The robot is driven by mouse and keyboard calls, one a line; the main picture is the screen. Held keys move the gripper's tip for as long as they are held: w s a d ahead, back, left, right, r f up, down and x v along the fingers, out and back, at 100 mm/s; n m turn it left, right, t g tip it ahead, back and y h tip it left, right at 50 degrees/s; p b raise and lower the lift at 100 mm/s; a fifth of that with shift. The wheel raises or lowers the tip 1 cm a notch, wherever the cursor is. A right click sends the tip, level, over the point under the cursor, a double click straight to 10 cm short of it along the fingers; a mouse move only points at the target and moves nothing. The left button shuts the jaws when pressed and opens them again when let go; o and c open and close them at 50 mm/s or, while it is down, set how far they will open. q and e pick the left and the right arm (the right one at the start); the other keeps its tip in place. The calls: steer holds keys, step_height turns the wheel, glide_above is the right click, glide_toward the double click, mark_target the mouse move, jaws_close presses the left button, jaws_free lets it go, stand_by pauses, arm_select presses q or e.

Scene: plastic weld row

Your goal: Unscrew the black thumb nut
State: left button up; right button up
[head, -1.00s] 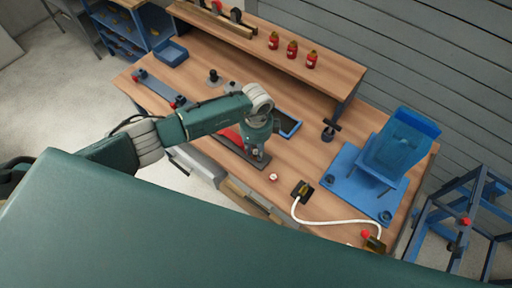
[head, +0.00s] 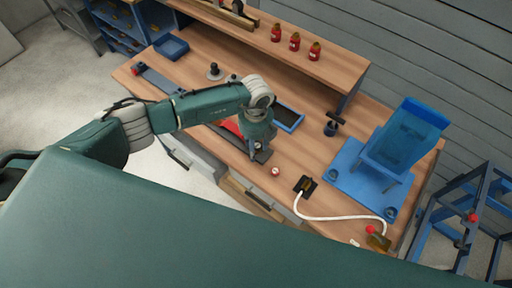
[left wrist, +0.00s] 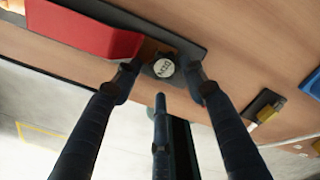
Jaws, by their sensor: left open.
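My left gripper (head: 258,155) points down over a dark plate (head: 228,137) with a red block on it, near the front edge of the bench. In the left wrist view, the fingers of the left gripper (left wrist: 162,82) are open around a round dark knob with a pale, lettered top (left wrist: 163,67). This knob sits on the dark plate (left wrist: 188,47) beside the red block (left wrist: 85,30). It may be the black thumb nut; I cannot tell for sure, nor whether the fingertips touch it. In the head view the gripper largely hides it. My right gripper is not in view.
A blue fixture (head: 404,140) stands on a blue plate with dark knobs at the right. A white cable (head: 335,217) runs from a black block (head: 306,185). A small round red-and-white piece (head: 276,172) lies near the gripper. Red bottles (head: 295,41) stand on the rear shelf.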

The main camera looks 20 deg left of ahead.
arm_select(q)
steer(key=shift+w+d+r+m+t+b, duration=0.1)
steer(key=shift+w+m+t+b, duration=0.1)
steer(key=shift+w+m, duration=0.25)
steer(key=shift+w+r+m+t+b, duration=0.15)
steer(key=shift+w+m, duration=0.15)
steer(key=shift+m, duration=0.25)
steer(key=m+b, duration=0.2)
steer(key=m, duration=0.1)
steer(key=m+b, duration=0.1)
steer(key=m, duration=0.2)
steer(key=w+f+m+b, duration=0.1)
steer(key=m+b, duration=0.1)
steer(key=m, duration=0.1)
steer(key=shift+d+m+b, duration=0.25)
steer(key=shift+m+b, duration=0.05)
steer(key=shift+b, duration=0.05)
steer(key=shift+s+r+m+b, duration=0.1)
steer(key=shift+s+m+b, duration=0.15)
steer(key=shift+m+b, duration=0.25)
steer(key=shift+s+a+r+m, duration=0.15)
steer(key=shift+s+m, duration=0.05)
steer(key=shift+m, duration=0.5)
steer(key=shift+r, duration=0.1)
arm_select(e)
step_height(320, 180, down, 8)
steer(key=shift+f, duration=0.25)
